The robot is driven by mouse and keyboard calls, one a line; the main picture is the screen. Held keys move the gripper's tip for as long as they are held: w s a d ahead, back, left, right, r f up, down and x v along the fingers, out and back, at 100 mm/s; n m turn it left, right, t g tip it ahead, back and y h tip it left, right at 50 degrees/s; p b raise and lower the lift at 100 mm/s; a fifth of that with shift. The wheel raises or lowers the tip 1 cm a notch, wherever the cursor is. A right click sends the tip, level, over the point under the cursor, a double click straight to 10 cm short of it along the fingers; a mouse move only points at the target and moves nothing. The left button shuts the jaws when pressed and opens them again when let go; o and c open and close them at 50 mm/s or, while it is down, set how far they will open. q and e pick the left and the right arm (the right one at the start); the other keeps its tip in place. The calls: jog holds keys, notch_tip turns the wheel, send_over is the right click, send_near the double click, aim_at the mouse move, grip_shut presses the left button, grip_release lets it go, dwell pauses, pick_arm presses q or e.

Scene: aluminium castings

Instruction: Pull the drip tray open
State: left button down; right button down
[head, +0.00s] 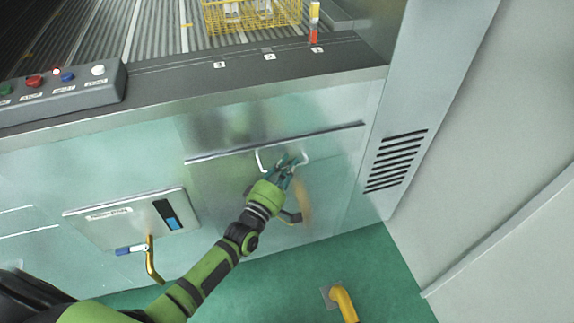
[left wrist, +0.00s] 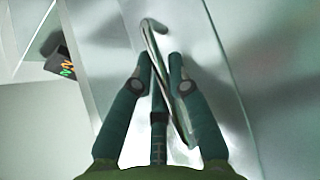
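The drip tray front (head: 225,185) is a shiny metal panel low on the machine, under a long dark lip, and it looks flush with the front. Its silver bow handle (head: 260,162) is partly hidden by my left gripper (head: 290,160). In the left wrist view the handle (left wrist: 183,122) runs slantwise between the spread fingers of my left gripper (left wrist: 159,58). Gaps show beside the bar, and I see no clear grip on it. My right gripper is not in view.
A control box (head: 75,92) with coloured buttons sits on the ledge at the left. A panel (head: 100,228) with a yellow lever (head: 152,262) is left of the tray. A yellow pipe (head: 344,303) rises from the green floor (head: 270,285). A vented column (head: 400,160) stands right.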

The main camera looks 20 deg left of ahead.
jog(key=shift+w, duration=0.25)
